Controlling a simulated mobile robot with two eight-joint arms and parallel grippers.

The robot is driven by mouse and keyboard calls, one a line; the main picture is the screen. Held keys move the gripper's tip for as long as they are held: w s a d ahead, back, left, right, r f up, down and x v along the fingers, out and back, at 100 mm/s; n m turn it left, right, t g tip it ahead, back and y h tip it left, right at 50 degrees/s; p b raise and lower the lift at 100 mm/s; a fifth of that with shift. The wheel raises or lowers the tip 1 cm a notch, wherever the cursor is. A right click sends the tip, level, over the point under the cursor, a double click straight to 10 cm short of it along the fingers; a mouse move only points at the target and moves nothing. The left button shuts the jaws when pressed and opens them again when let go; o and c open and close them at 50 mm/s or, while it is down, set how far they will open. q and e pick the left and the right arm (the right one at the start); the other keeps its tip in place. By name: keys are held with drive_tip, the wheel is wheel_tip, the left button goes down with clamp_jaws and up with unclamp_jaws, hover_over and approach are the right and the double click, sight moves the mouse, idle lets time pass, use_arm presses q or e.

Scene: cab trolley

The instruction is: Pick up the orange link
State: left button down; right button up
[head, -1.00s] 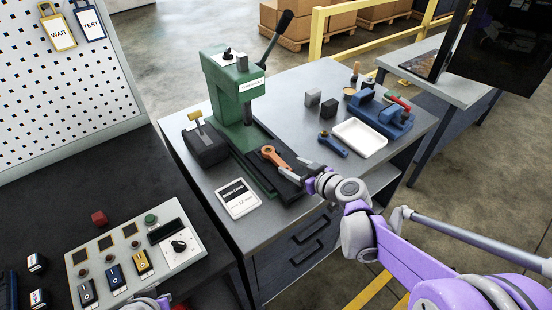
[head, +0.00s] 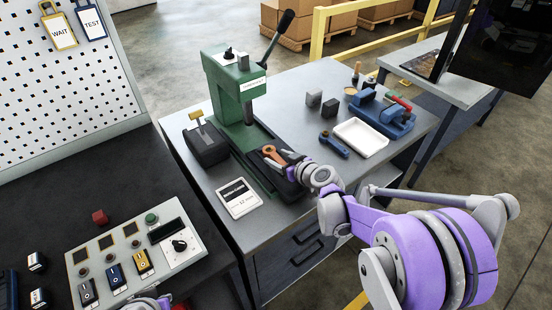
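The orange link (head: 270,152) lies on the dark base plate of the green press (head: 228,85), below the ram. It has a round eye at its upper left end, and its lower right end is partly hidden by my gripper. My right gripper (head: 283,162) is at that end, with its two fingers apart, one on each side of the link. I cannot tell whether they touch it. Only a small piece of my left arm shows at the bottom edge; its fingers are out of view.
A blue link (head: 333,146), a white tray (head: 361,138) and a blue vise (head: 386,115) are to the right on the grey bench. A control panel (head: 136,252) is at lower left.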

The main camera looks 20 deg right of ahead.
clamp_jaws()
idle(1.3)
